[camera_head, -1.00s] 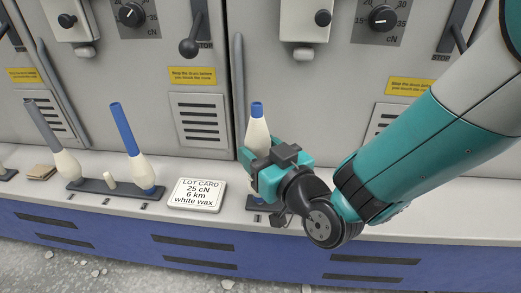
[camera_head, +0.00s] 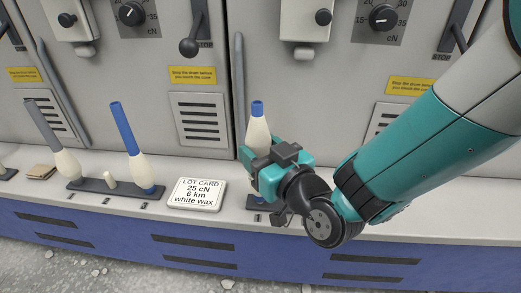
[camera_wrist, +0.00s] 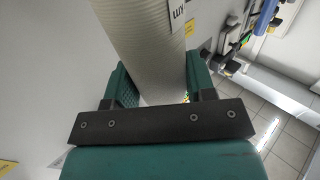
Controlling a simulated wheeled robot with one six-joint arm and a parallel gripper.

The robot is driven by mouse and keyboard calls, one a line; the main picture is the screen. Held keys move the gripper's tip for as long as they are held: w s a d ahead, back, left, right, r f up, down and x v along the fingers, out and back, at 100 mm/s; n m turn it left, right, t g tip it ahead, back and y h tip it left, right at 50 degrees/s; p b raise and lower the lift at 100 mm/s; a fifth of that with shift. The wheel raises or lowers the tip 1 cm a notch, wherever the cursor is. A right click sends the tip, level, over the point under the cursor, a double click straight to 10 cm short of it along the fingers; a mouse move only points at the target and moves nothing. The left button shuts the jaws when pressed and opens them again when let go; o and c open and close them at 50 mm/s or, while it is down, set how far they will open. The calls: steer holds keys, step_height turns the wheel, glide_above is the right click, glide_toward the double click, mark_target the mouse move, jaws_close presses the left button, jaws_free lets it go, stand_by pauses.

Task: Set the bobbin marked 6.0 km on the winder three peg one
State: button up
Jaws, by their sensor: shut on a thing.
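A cream bobbin with a blue top (camera_head: 257,124) stands upright at a dark peg base (camera_head: 256,203) on the ledge, right of the lot card. My gripper (camera_head: 262,170) is shut around its lower body and hides much of it. In the wrist view the wound cream bobbin (camera_wrist: 148,45) fills the space between my teal jaws (camera_wrist: 155,90). A white tag with partly cut-off letters (camera_wrist: 178,14) shows on it; its full marking cannot be read. Whether the bobbin is fully seated on the base is hidden.
The lot card (camera_head: 197,194) reads 25 cN, 6 km, white wax. The grey machine panel (camera_head: 205,80) rises close behind.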

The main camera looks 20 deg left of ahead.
mark_target(265, 142)
steer(key=shift+r, duration=0.3)
steer(key=shift+r+p, duration=0.5)
steer(key=shift+p, duration=0.2)
steer(key=shift+r, duration=0.15)
stand_by(0.9)
steer(key=shift+r+p, duration=0.7)
steer(key=shift+p, duration=0.1)
stand_by(0.4)
steer(key=o, duration=0.9)
steer(key=shift+c, duration=0.2)
steer(key=shift+s+f+b, duration=0.1)
steer(key=shift+b, duration=0.25)
